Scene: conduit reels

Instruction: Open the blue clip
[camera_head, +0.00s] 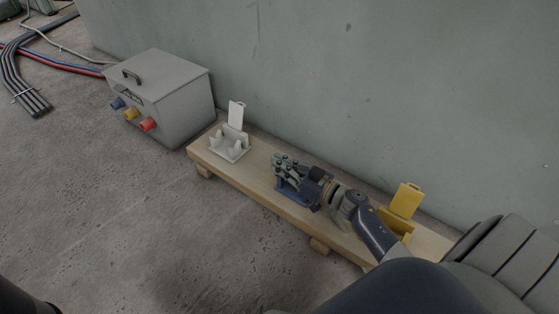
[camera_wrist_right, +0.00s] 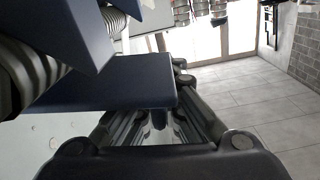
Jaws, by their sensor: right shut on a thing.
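The blue clip (camera_head: 287,191) sits on the wooden plank between the white clip (camera_head: 232,145) and the yellow clip (camera_head: 398,222). My right gripper (camera_head: 281,165) is over it and hides most of it. In the right wrist view a flat dark blue part of the clip (camera_wrist_right: 110,82) lies at the fingers of my right gripper (camera_wrist_right: 165,112), which are shut on it. How far the blue lid is raised cannot be told. The white and yellow clips have their lids standing up. My left gripper is not in view.
The wooden plank (camera_head: 258,190) stands on low feet along a grey wall (camera_head: 350,90). A grey box (camera_head: 165,95) with blue, yellow and red connectors stands left of it. Cables (camera_head: 25,75) lie on the floor at far left. The concrete floor in front is clear.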

